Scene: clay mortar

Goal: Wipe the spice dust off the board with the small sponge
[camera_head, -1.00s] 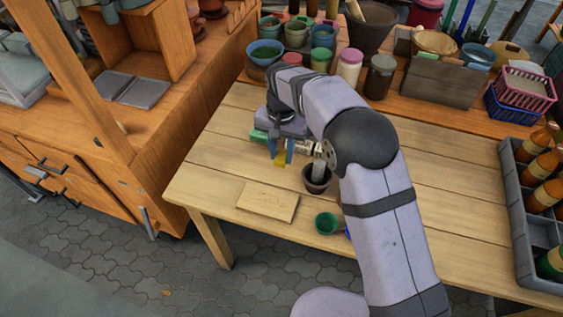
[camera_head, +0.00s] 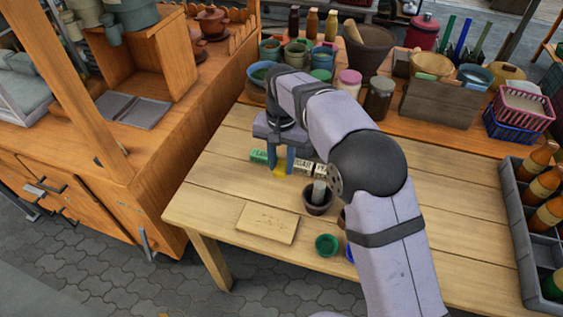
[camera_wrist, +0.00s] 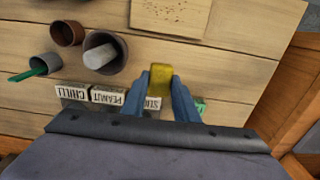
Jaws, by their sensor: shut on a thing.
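My gripper (camera_head: 280,167) is shut on a small yellow sponge (camera_head: 280,173), which also shows between the blue fingertips in the wrist view (camera_wrist: 161,77). The wooden board (camera_head: 267,223) lies flat on the table, nearer the front edge than my gripper. Dark specks of spice dust (camera_head: 264,218) show on its top. In the wrist view, part of the board (camera_wrist: 190,29) shows at the top edge, apart from the sponge. The sponge appears to be above the table, though its exact height is hard to tell.
A mortar with a pestle (camera_head: 314,204) stands right of my gripper, with a green cup (camera_head: 327,245) in front. Labelled blocks (camera_wrist: 104,96) stand in a row by the fingers. Jars crowd the table's back; a bottle crate (camera_head: 525,225) is at right.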

